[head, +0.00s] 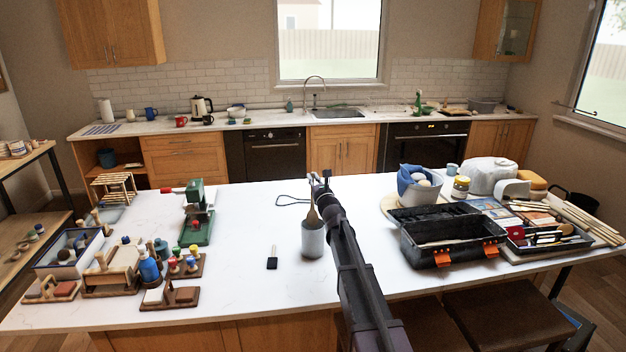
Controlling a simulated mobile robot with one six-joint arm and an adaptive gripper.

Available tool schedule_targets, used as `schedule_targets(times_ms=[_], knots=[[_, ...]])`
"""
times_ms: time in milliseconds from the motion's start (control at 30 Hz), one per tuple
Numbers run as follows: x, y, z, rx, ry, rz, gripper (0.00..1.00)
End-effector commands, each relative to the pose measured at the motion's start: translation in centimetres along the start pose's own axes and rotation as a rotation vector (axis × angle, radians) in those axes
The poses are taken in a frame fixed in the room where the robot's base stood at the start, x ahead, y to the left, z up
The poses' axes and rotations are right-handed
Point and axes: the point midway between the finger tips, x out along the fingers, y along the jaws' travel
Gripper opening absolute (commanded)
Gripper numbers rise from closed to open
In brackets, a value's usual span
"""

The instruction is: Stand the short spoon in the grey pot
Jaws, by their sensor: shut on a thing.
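The grey pot (313,241) stands upright on the white table near the middle of the head view. The short wooden spoon (312,216) is upright with its wide end down at the pot's mouth. Its lower tip meets the pot's rim in the picture; how far it reaches inside is hidden. My gripper (317,186) is above the pot, shut on the upper part of the spoon's handle. The fingertips are small and partly hidden by my own arm, which comes in from the lower right.
A black-handled brush (272,257) lies left of the pot. A dark cord loop (292,200) lies behind it. A green press (199,215) stands further left. An open black toolbox (440,240) is to the right of my arm. The table between press and pot is mostly clear.

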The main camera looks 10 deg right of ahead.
Motion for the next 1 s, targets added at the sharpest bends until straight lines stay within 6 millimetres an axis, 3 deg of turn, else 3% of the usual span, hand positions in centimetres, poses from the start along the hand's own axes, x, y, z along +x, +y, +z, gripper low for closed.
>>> schedule_targets(times_ms=[1000], knots=[[-1.4,0.0,-5.6,0.0,0.0,0.0,0.0]])
